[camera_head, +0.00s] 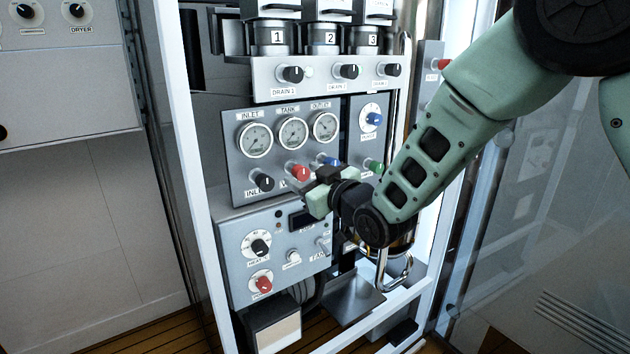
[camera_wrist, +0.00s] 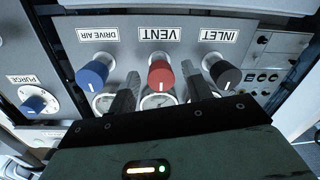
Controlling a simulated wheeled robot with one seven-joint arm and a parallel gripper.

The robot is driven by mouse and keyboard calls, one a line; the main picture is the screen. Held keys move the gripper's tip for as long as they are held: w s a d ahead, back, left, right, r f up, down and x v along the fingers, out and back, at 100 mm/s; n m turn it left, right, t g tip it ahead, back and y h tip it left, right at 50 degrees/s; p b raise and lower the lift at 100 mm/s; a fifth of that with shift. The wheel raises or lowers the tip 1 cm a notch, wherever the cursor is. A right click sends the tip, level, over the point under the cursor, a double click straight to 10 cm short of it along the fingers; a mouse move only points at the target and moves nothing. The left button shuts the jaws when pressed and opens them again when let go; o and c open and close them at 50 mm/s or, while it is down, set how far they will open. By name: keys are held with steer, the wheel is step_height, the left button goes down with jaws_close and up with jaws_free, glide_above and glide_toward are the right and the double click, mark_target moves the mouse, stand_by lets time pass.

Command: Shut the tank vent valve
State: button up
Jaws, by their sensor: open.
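The tank vent valve is a red knob (camera_head: 300,172) under the three gauges on the grey panel. In the wrist view the red knob (camera_wrist: 160,74) sits by the VENT label, its white mark pointing to the bottom of the picture. My gripper (camera_head: 314,190) is open just in front of the panel at this knob. In the wrist view the dark fingers of my gripper (camera_wrist: 161,84) stand apart, one on each side of the red knob. I cannot tell whether they touch it.
A black inlet knob (camera_wrist: 221,73) and a blue drive air knob (camera_wrist: 93,74) flank the red one closely. Another red knob (camera_head: 263,284) is on the lower panel. A green knob (camera_head: 375,166) is near my wrist. White frame posts (camera_head: 183,120) bound the rack.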

steer(key=b+v, duration=0.9)
steer(key=v, duration=0.8)
steer(key=shift+s+b, duration=0.2)
steer(key=shift+b, duration=0.15)
steer(key=s+f+m+g+h, duration=0.2)
steer(key=s+f+g+h, duration=0.5)
steer(key=f, duration=0.6)
steer(key=s+d+f+g+h, duration=0.2)
steer(key=s+d+g, duration=0.15)
steer(key=s, duration=0.55)
steer(key=s+d+f+g+h, duration=0.15)
steer(key=s+g, duration=0.25)
steer(key=s, duration=0.4)
step_height(320, 180, up, 23)
steer(key=p, duration=2.3)
steer(key=shift+m+p, duration=0.3)
